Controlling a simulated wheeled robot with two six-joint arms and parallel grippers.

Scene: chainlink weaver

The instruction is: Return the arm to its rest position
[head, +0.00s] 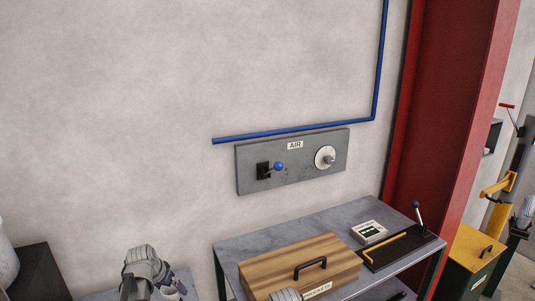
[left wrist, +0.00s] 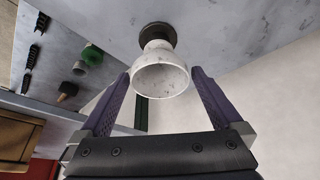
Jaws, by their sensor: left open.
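My left gripper (left wrist: 158,76) shows in the left wrist view with its two purple fingers spread apart. A white, speckled cup-shaped piece (left wrist: 160,80) on a dark round base (left wrist: 158,32) appears between and beyond the fingertips. I see no finger clearly touching it. In the head view, a grey rounded part of my left arm (head: 145,265) is at the bottom left, low in front of the wall. A similar grey part (head: 286,295) is at the bottom edge, in front of the wooden box; my right gripper's fingers do not show.
A grey bench (head: 235,247) holds a wooden box (head: 285,262), a small white device (head: 369,231) and a black lever unit (head: 418,240). An AIR panel (head: 300,172) is on the wall. A red column (head: 440,110) stands right. Small parts (left wrist: 78,68) lie upper left in the wrist view.

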